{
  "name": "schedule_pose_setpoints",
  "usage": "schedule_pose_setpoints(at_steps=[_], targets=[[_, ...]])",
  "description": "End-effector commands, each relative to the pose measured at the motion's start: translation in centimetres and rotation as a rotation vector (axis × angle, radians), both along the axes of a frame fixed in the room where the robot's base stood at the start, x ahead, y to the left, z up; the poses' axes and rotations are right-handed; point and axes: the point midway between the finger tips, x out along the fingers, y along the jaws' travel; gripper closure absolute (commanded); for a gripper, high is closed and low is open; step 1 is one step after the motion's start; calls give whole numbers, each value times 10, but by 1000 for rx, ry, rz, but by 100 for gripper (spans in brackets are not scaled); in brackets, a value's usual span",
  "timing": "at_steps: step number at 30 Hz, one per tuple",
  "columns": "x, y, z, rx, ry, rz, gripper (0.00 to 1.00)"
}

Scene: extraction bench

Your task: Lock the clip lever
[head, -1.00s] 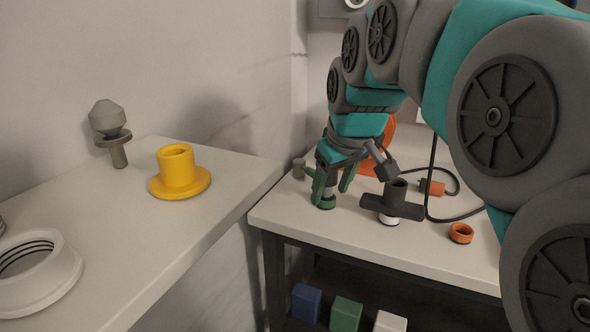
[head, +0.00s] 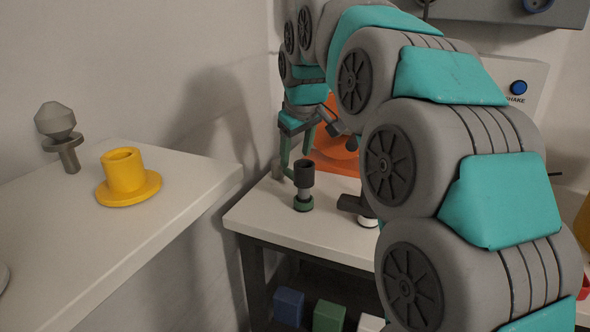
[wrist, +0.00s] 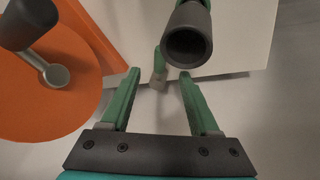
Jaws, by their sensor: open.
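The likely clip lever, a short green arm with a grey tip (wrist: 158,80), shows in the wrist view between my fingers; its tip also shows in the head view (head: 277,169). It appears to belong to the green-collared fitting with a dark tube on top (head: 303,178), near the bench's left end. In the wrist view this dark tube (wrist: 188,35) stands just beyond my right finger. My gripper (head: 296,155) is open, behind the dark tube in the head view. Its green fingers also show in the wrist view (wrist: 158,76). I cannot tell whether they touch the lever.
Orange equipment (head: 330,150) stands behind my gripper, close on the left in the wrist view (wrist: 60,105). A dark flanged part (head: 352,204) is right of the fitting, partly behind my arm. A yellow flanged cup (head: 126,180) and grey stopper (head: 58,130) are on the left counter.

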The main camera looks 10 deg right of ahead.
Motion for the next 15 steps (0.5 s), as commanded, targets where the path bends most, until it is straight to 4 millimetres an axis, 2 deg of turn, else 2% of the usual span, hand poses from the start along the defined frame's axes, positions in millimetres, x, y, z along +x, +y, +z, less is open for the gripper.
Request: schedule_pose_setpoints(at_steps=[9, 15], targets=[[18, -1, -43, 1, 5, -1, 38], [27, -1, -58, 1, -2, -1, 38]])
